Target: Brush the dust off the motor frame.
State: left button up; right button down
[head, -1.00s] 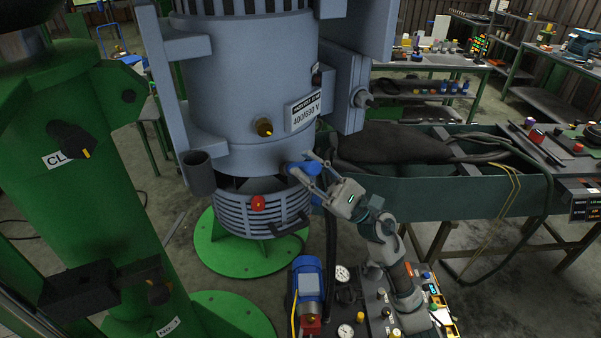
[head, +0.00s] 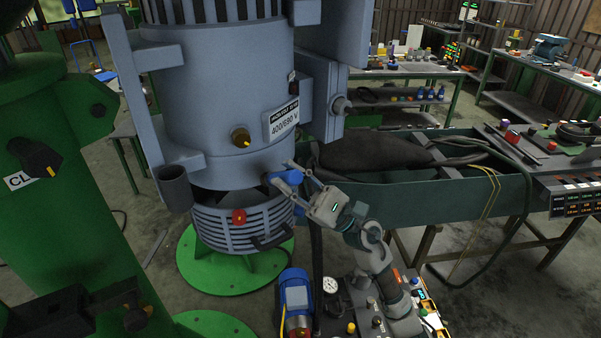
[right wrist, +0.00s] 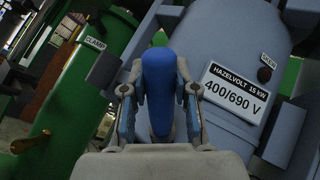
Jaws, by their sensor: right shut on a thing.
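The motor frame (head: 215,100) is a large grey-blue upright cylinder with a "400/690 V" plate, filling the upper middle of the head view. It also shows in the right wrist view (right wrist: 225,45). My right gripper (head: 288,182) is at the lower right side of the frame. It is shut on a blue brush handle (right wrist: 157,85), which stands between the fingers in the right wrist view. The bristles are hidden, and I cannot tell whether they touch the frame. Dust is not distinguishable. My left gripper is out of view.
A slatted ring (head: 240,222) with a red knob sits below the frame on a green base (head: 205,280). A green column (head: 65,220) stands at left. A green trough (head: 400,190) and a blue pump (head: 296,298) lie to the right and below.

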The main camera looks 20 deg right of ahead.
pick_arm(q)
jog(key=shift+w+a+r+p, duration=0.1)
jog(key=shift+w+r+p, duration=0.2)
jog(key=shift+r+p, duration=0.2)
pick_arm(e)
jog(key=a, duration=0.4)
jog(key=shift+s+a, duration=0.3)
jog(key=shift+s, duration=0.1)
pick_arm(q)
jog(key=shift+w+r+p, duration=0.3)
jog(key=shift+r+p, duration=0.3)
pick_arm(e)
jog(key=s+d, duration=0.1)
jog(key=s, duration=0.5)
jog(key=shift+d, duration=0.25)
